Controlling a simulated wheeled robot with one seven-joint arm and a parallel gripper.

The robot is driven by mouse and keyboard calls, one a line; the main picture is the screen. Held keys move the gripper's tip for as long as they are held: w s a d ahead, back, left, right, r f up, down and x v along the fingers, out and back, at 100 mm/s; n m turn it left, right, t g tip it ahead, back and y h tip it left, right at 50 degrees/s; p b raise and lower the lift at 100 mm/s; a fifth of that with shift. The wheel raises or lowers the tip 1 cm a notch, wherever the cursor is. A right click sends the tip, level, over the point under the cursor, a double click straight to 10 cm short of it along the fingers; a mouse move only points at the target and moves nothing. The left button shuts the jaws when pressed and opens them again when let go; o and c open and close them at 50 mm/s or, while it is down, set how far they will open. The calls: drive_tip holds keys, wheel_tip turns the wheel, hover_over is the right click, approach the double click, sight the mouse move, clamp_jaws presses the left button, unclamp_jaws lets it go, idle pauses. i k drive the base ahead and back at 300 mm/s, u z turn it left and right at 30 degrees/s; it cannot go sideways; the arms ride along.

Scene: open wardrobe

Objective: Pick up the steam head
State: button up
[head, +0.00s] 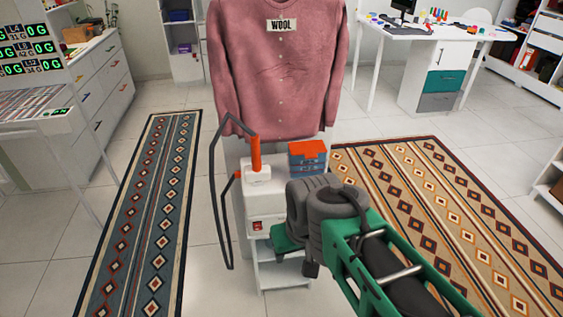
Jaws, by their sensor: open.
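The steam head (256,153) has an orange upright handle and a pale base. It rests on top of the white steamer unit (265,204), with a dark hose looping down on the left. My gripper (289,247) is low in front of the unit's right side, below and to the right of the steam head and apart from it. It is open, with no object visible in it. My grey and green arm hides part of the unit's right side and most of the gripper.
A pink wool garment (280,75) hangs behind the steamer. A blue box with an orange lid (308,158) sits right of the steam head. Patterned rugs lie left (145,215) and right (440,185). A white drawer cabinet (95,85) stands left, a desk (425,35) back right.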

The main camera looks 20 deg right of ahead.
sight(257, 171)
drive_tip(key=u, duration=3.65)
drive_tip(key=k, duration=0.9)
drive_tip(key=z, duration=1.25)
drive_tip(key=i, duration=0.5)
drive_tip(key=u, duration=0.05)
